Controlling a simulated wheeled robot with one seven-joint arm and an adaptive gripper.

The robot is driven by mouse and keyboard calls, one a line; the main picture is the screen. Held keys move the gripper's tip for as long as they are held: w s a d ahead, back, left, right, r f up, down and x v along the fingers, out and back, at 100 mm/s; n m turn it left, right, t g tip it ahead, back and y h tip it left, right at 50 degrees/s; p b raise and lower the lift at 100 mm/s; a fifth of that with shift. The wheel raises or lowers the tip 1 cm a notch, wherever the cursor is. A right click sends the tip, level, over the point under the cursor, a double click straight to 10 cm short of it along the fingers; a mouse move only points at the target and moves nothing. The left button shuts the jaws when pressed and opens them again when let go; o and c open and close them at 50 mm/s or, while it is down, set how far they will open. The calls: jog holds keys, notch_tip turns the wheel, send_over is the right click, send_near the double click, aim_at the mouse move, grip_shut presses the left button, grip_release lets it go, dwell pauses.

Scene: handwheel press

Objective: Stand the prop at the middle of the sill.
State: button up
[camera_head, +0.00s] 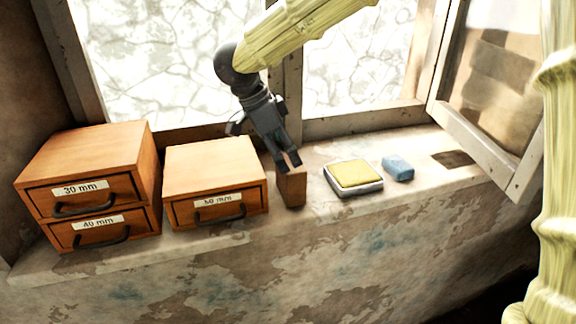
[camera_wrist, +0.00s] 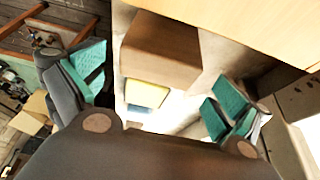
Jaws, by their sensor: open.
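The prop seems to be a small brown wooden block (camera_head: 292,190), standing upright on the sill (camera_head: 325,207) just right of the single-drawer box. My gripper (camera_head: 289,163) is at the top of this block in the head view, its fingers pointing down and hiding part of it. In the wrist view the block (camera_wrist: 160,52) shows between and beyond the two teal-padded fingers (camera_wrist: 160,92). The fingers are spread, with a gap to the block on both sides. I cannot tell whether either finger touches it.
A two-drawer cabinet (camera_head: 88,172) labelled 30 mm and 40 mm and a single-drawer box (camera_head: 212,170) stand left. A yellow-topped pad (camera_head: 352,175) and a blue block (camera_head: 398,167) lie right. An open window sash (camera_head: 480,150) juts over the sill's right end.

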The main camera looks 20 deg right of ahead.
jog(key=b+v, duration=0.1)
jog(key=v, duration=0.6)
jog(key=shift+r, duration=0.2)
jog(key=shift+a, duration=0.15)
jog(key=shift+c, duration=0.4)
dwell(0.6)
